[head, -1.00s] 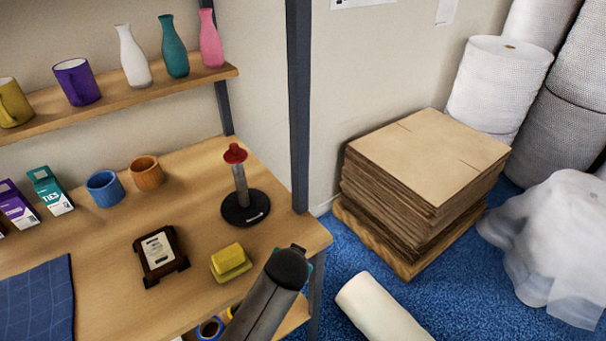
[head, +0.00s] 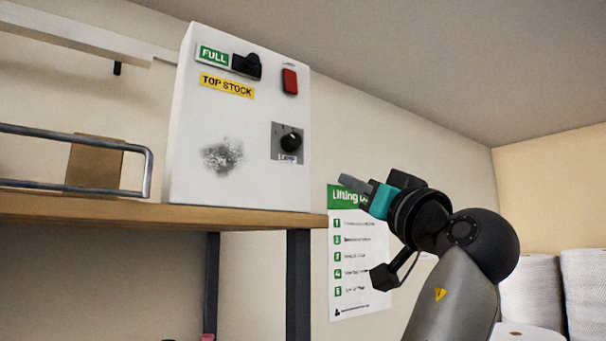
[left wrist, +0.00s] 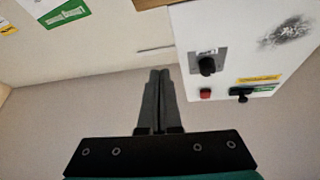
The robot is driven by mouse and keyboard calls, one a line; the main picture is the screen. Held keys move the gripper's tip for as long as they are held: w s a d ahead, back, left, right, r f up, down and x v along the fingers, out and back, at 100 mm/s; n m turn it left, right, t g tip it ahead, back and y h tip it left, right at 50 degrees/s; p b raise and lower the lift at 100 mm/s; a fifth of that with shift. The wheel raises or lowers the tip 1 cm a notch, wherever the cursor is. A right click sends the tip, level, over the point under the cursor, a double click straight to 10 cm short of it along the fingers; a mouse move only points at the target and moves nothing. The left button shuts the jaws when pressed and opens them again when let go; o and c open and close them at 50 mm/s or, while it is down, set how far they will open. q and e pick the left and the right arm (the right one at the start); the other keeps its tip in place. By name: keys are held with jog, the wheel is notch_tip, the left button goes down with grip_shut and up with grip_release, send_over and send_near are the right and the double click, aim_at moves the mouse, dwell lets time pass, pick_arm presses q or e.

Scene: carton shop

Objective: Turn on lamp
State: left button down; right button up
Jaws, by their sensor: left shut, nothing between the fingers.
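A white control box (head: 238,130) stands on the top shelf in the head view. Its front has a black rotary knob (head: 291,141) on a grey plate with a small label below that seems to read "LAMP". A red switch (head: 290,81) sits above it. My left gripper (head: 354,184) is shut and empty, to the right of the box and apart from it, pointing left. In the left wrist view its shut fingers (left wrist: 159,74) point up the picture, with the knob (left wrist: 207,66) and red switch (left wrist: 205,94) to their right. My right gripper is not in view.
A black fitting (head: 247,66) sits near the "FULL" label on the box. The wooden shelf (head: 150,210) has a metal rail (head: 75,137) at left and a dark post (head: 298,270) below. A green-headed poster (head: 357,255) hangs on the wall behind my arm.

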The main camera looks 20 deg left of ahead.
aim_at(292, 82)
pick_arm(q)
jog(key=s+d+r+n+g+y, duration=0.1)
jog(key=s+r+n+y, duration=0.3)
jog(key=s+r, duration=0.5)
jog(key=shift+s+d+r+n+g+y, duration=0.3)
jog(key=shift+d+r+g+y, duration=0.15)
jog(key=shift+r, duration=0.5)
jog(key=p+x, duration=0.1)
jog(key=x, duration=0.3)
jog(key=f+p+x, duration=0.1)
jog(key=p+x, duration=0.1)
jog(key=x, duration=0.2)
jog(key=p+x, duration=0.2)
jog(key=x, duration=0.2)
jog(key=shift+w+a+f, duration=0.2)
jog(key=shift+w+a, duration=0.25)
jog(key=shift+a, duration=0.1)
jog(key=shift+w+a+f+p, duration=0.15)
jog(key=shift+w+a+p, duration=0.15)
jog(key=shift+a, duration=0.05)
